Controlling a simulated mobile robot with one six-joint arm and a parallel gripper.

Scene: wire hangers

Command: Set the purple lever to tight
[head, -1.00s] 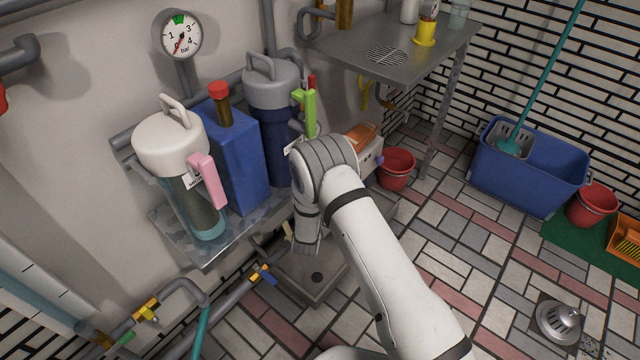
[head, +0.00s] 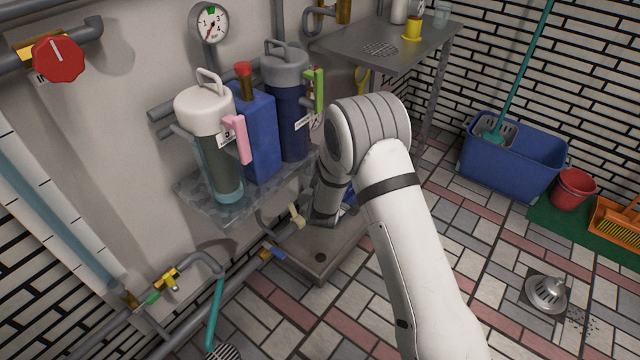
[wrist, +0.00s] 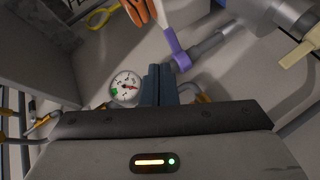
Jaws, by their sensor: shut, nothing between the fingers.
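The purple lever (wrist: 174,45) shows in the wrist view at top centre, slanting beside a grey pipe. My gripper (wrist: 159,72) is shut and empty, its dark blue fingertips just below and left of the purple lever's lower end. A small gap seems to lie between them in the picture, but depth is hard to judge. In the head view the lever is not visible and my own arm covers that area. No tight or loose marking near the lever can be read.
A white-topped canister (head: 205,110) with a pink handle, a blue block (head: 256,140) and a grey-topped canister (head: 285,70) with a green handle stand on a wall shelf left of my arm. A dial gauge (wrist: 125,88) is near my fingers in the wrist view.

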